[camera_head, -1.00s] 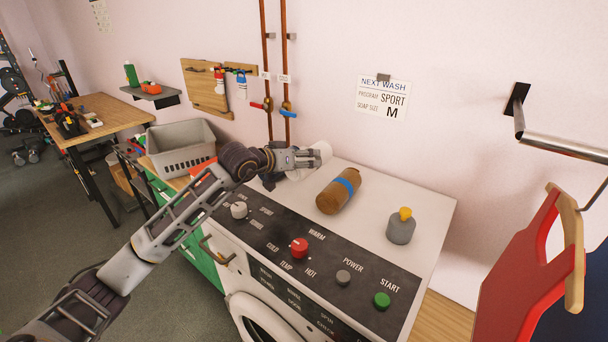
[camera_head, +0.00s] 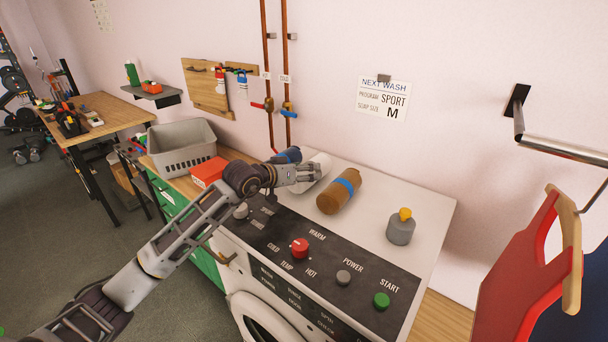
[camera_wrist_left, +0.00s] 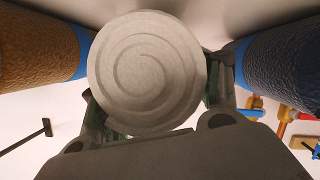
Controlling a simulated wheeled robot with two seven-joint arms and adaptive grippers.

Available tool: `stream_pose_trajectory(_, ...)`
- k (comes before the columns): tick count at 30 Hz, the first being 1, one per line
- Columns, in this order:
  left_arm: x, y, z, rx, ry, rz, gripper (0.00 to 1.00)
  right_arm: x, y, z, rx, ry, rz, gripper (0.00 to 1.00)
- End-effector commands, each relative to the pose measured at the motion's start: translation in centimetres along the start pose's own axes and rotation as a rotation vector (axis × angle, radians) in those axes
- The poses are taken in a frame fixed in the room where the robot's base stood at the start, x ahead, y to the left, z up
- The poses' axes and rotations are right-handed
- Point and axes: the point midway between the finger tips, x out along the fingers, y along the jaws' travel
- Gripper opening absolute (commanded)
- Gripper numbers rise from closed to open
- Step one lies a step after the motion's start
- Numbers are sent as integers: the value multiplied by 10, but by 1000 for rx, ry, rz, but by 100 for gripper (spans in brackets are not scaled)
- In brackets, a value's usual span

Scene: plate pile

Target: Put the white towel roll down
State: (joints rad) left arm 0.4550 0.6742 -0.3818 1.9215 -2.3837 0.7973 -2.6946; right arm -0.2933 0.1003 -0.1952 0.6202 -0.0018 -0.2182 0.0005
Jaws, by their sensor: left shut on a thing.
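The white towel roll (camera_head: 317,162) is at the left part of the washing machine top, between a brown roll with a blue band (camera_head: 333,196) and a dark roll (camera_head: 288,155). My left gripper (camera_head: 308,174) is shut on it. In the left wrist view the round, spiral end of the white towel roll (camera_wrist_left: 147,70) faces the camera between the fingers, with the brown roll (camera_wrist_left: 35,50) on the left and the dark roll (camera_wrist_left: 280,62) on the right. I cannot tell whether the white roll touches the machine top. My right gripper is not in view.
The washing machine top (camera_head: 385,180) has free room right of the brown roll, up to a grey pot with a yellow knob (camera_head: 401,228). A red box (camera_head: 208,172) and a grey basket (camera_head: 182,148) stand on the left counter. A red board (camera_head: 520,270) hangs at right.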

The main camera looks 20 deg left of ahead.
Motion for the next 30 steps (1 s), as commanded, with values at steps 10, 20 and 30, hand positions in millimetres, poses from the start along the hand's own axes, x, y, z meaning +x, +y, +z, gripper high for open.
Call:
stream_pose_trajectory(10,4,-3,9,1,3,1,33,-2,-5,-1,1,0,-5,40)
stream_pose_trajectory(20,4,-4,11,2,3,1,33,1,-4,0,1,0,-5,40)
stream_pose_trajectory(30,4,-4,12,1,1,0,86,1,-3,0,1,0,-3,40)
